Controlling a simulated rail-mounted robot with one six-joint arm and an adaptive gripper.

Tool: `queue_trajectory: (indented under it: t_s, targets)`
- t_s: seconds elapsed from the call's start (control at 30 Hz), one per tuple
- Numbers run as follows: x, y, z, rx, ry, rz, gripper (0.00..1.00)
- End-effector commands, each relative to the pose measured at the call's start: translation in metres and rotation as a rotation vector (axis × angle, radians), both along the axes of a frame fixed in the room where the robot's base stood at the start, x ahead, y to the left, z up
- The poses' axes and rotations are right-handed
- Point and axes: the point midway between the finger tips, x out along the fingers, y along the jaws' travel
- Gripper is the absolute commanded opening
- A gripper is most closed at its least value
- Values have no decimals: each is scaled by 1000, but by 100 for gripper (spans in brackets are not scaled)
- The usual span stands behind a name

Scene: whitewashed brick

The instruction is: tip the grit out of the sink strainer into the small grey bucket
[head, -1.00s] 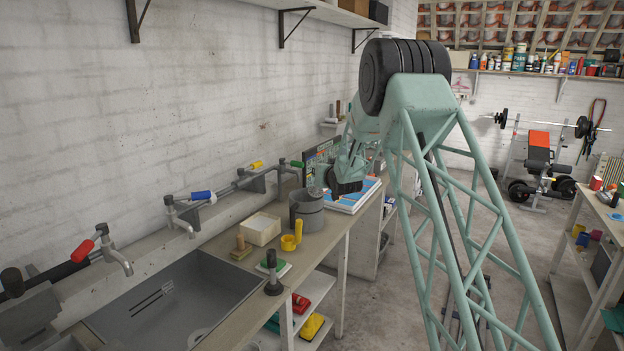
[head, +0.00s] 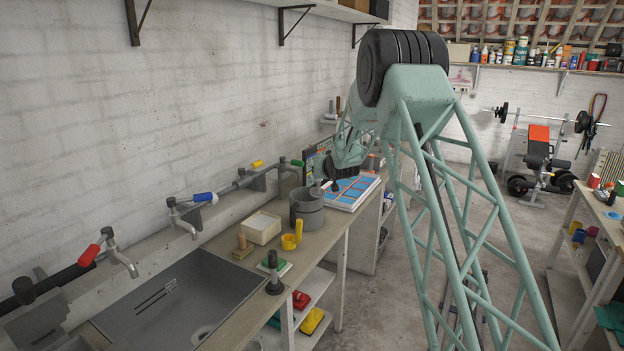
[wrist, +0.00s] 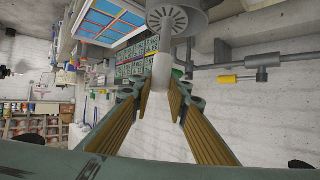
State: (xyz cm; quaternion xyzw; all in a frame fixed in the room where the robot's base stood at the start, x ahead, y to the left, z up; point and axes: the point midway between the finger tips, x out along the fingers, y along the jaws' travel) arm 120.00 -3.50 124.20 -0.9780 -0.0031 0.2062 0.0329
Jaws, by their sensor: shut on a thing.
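My gripper (head: 334,180) is over the back of the worktop, just above and right of the small grey bucket (head: 310,215). In the wrist view, my gripper (wrist: 165,82) is shut on the pale handle of the sink strainer (wrist: 166,18). The strainer's round slotted face and grey side show at the top of that view. In the head view, the strainer (head: 316,188) is a small grey shape at the bucket's rim, partly hidden by my gripper. I cannot see any grit or inside the bucket. Its exact tilt is unclear.
The sink (head: 165,305) is at front left, under wall taps (head: 178,212).

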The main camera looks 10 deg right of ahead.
Motion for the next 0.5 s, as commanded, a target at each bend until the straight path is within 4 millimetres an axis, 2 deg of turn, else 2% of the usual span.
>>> queue_trajectory:
  t_s: [0.5]
  targets:
    - [1,0,6,-20,75,1,0]
